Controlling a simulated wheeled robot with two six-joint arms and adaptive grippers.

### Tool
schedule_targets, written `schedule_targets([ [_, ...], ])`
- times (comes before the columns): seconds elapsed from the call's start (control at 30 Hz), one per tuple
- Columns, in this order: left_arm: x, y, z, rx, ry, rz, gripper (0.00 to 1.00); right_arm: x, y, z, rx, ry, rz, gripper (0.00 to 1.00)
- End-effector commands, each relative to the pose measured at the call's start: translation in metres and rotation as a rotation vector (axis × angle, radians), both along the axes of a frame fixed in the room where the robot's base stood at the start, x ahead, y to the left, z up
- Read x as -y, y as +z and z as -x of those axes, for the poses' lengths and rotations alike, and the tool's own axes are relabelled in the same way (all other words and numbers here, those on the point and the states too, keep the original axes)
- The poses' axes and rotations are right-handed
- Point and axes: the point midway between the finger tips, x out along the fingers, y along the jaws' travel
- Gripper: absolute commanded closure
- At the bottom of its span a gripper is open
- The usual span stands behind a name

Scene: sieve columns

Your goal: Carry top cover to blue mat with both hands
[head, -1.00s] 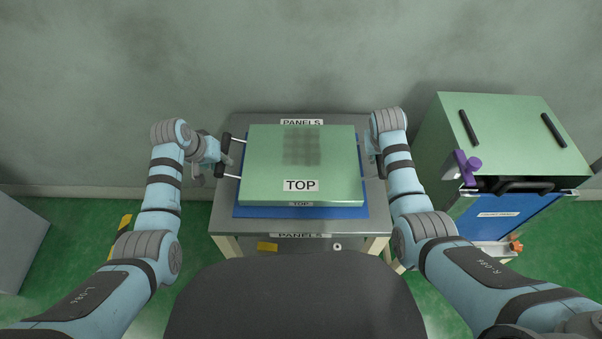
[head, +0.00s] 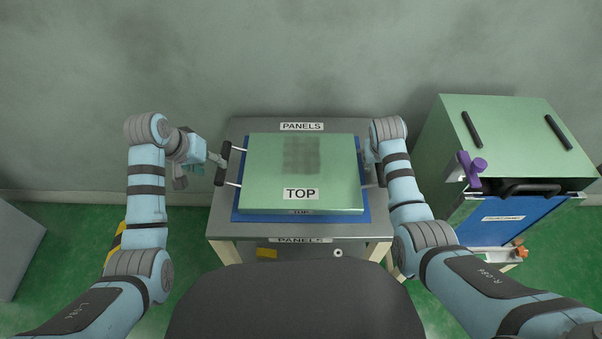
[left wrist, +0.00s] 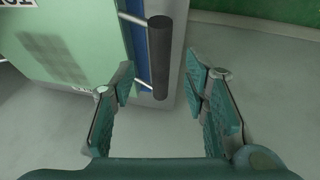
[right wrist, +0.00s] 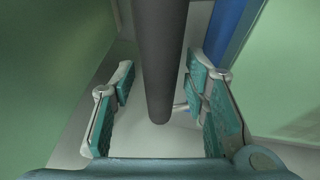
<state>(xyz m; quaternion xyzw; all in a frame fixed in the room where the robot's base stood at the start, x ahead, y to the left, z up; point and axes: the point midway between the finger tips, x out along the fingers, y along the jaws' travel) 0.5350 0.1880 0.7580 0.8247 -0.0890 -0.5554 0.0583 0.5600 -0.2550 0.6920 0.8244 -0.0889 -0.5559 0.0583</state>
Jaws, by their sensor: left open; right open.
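The top cover (head: 300,185), a flat green panel labelled TOP, lies on the blue mat (head: 250,217) on the grey table. Its left black handle (head: 223,163) sticks out beyond the mat on two rods. My left gripper (head: 218,162) is open beside that handle; in the left wrist view the handle (left wrist: 159,55) is ahead of the jaws, left of their middle, and not held. My right gripper (right wrist: 160,90) is open, with the right handle (right wrist: 160,60) running between its fingers without visible gripping. In the head view my right arm hides most of that handle.
The table (head: 220,222) carries PANELS labels at back and front. A green cabinet (head: 525,130) with black top handles and a blue front (head: 500,218) stands at the right, with a purple part (head: 470,165) on it. A grey block (head: 15,240) stands at far left.

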Motion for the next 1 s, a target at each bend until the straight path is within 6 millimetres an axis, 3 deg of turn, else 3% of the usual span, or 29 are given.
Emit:
schedule_targets([
  [0.1, -0.006, 0.027, 0.011, 0.002, 0.0, -0.001, 0.59, 0.0, 0.0, 0.0, 0.0, 0.0, 0.0, 0.59],
  [0.27, -0.01, 0.044, 0.018, 0.0, 0.0, 0.0, 0.59, -0.001, 0.002, 0.001, 0.001, 0.0, 0.0, 0.59],
  [0.37, -0.011, 0.046, 0.019, -0.002, 0.0, 0.0, 0.59, -0.004, 0.014, 0.004, 0.005, 0.0, -0.001, 0.59],
  [0.7, -0.01, 0.045, 0.019, -0.001, 0.0, 0.0, 0.59, -0.022, 0.094, 0.037, 0.005, 0.001, -0.002, 0.59],
  [0.83, -0.01, 0.045, 0.019, -0.001, 0.0, 0.0, 0.59, -0.025, 0.107, 0.044, 0.002, -0.001, 0.0, 0.59],
  [1.0, -0.01, 0.045, 0.019, -0.001, 0.0, 0.0, 0.59, -0.025, 0.109, 0.045, 0.0, 0.0, 0.0, 0.59],
])
